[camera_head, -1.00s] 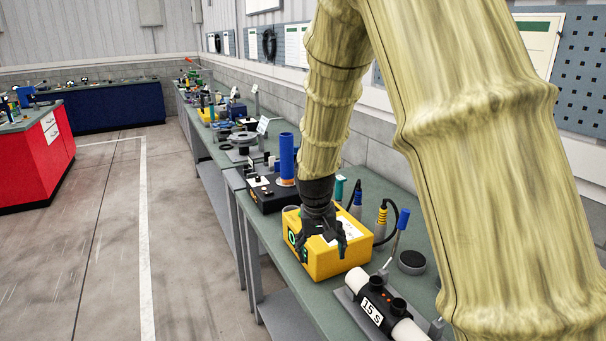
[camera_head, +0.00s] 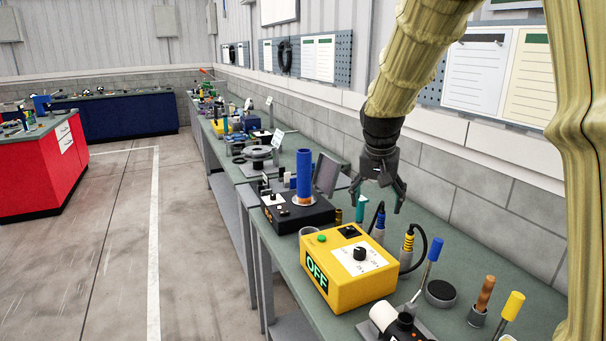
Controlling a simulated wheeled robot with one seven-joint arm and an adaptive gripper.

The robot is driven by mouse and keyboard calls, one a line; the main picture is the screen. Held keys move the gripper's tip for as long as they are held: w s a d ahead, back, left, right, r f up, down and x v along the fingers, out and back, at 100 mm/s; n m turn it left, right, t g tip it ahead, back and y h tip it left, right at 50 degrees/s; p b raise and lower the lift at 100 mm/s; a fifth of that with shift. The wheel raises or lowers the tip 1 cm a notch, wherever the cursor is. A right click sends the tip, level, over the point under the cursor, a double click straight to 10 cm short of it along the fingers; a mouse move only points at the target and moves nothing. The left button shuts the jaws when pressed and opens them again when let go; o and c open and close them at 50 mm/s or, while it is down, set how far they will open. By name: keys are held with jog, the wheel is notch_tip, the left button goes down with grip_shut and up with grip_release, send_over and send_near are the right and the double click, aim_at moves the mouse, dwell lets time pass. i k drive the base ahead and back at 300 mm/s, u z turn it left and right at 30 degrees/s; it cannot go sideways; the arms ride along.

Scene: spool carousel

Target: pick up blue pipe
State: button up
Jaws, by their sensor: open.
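The blue pipe (camera_head: 304,177) stands upright in a black box-like base (camera_head: 299,215) on the long workbench. Its lower end meets a pale ring on top of that base. My gripper (camera_head: 379,208) hangs from my arm with its dark fingers spread and nothing between them. In the picture it is to the right of the pipe, apart from it, and over the back part of the bench. The pipe's full visible length is unobstructed.
A yellow box marked OFF (camera_head: 348,268) stands in front of the black base. Tools with blue and yellow handles (camera_head: 408,241) and a cable stand right of it. A grey panel (camera_head: 326,174) leans behind the pipe. The floor (camera_head: 200,250) left of the bench is clear.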

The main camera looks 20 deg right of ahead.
aim_at(304, 155)
jog(key=i, duration=1.75)
